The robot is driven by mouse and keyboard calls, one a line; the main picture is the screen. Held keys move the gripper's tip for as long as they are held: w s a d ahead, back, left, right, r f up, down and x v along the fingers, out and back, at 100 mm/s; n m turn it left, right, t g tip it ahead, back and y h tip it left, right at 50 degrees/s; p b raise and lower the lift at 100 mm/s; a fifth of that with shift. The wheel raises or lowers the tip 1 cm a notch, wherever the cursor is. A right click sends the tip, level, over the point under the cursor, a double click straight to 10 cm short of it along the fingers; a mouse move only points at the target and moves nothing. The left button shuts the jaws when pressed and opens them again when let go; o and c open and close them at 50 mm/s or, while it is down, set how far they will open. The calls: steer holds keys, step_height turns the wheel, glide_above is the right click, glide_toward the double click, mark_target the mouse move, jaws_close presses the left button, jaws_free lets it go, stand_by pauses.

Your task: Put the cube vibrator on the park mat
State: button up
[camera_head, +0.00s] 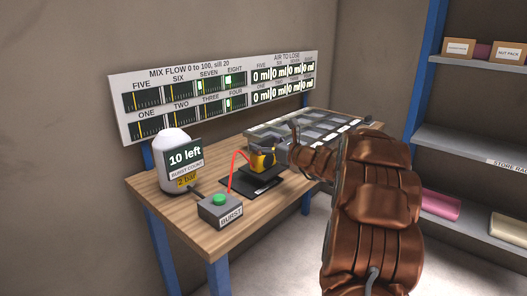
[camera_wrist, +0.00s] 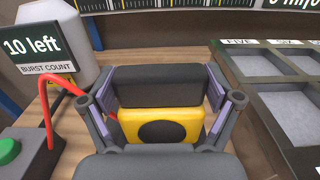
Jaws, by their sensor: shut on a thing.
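The cube vibrator (camera_head: 262,160) is a yellow block with a dark round face and a red hose. It also shows in the wrist view (camera_wrist: 137,128), between the two fingers of my gripper (camera_wrist: 160,110). My gripper is shut on it, and in the head view my gripper (camera_head: 276,154) is at the middle of the table. The park mat (camera_head: 240,187) is a flat black pad on the wooden table, below the vibrator. I cannot tell whether the vibrator touches the mat. My gripper and the vibrator hide part of the mat.
The grey burst box (camera_head: 221,212) with a green button stands front left of the mat, by a white air tank (camera_head: 175,150) reading "10 left". A compartment tray (camera_head: 262,130) lies behind and right of the vibrator. A gauge panel (camera_head: 215,93) hangs behind. Shelves (camera_head: 470,145) stand right.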

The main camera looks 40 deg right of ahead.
steer(key=shift+f, duration=1)
steer(key=shift+f, duration=0.1)
steer(key=o, duration=1.5)
steer(key=shift+a+f, duration=0.1)
steer(key=shift+o, duration=0.2)
steer(key=shift+s, duration=0.25)
steer(key=v, duration=1.1)
steer(key=shift+s, duration=0.25)
